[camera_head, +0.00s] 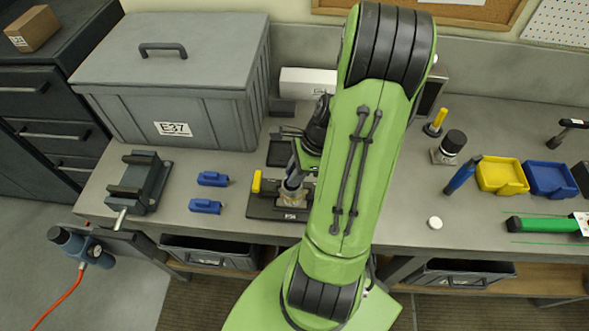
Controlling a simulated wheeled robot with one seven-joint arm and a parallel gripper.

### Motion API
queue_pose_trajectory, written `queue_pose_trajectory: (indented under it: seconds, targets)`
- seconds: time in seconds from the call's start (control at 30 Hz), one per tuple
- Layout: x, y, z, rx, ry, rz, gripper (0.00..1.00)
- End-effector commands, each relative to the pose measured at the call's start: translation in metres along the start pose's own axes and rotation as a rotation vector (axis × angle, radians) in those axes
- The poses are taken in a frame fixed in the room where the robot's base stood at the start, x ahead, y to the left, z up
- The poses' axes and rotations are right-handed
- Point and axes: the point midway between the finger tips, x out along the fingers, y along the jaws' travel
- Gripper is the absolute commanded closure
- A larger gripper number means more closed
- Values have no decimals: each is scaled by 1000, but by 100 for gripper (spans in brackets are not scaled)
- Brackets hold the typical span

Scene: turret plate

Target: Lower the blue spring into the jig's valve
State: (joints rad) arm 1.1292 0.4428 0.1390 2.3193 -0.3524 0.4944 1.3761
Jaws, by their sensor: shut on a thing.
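The jig (263,206) is a dark base plate on the bench with a yellow part at its left end and a pale label on its front. The metal valve (291,195) stands on the jig, partly covered by my arm. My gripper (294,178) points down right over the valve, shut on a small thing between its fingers. This is at the place of the blue spring, but the spring is too small and too covered to make out. I cannot tell whether it touches the valve.
A large grey lidded bin (175,85) stands behind left. A dark vise (138,182) and two blue blocks (212,179) lie left of the jig. Yellow (502,176) and blue (550,180) trays, and a green-handled tool (543,225), are at right. A white disc (435,222) lies right of my arm.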

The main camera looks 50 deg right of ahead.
Motion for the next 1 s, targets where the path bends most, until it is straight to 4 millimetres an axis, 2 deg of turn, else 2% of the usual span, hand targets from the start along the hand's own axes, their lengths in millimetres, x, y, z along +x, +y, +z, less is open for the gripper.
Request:
queue_pose_trajectory:
  seconds: [0.43, 1.0]
  targets:
    - [-3, 0, 1, 0, 0, 0, 100]
    - [13, 0, -5, -1, 0, 0, 100]
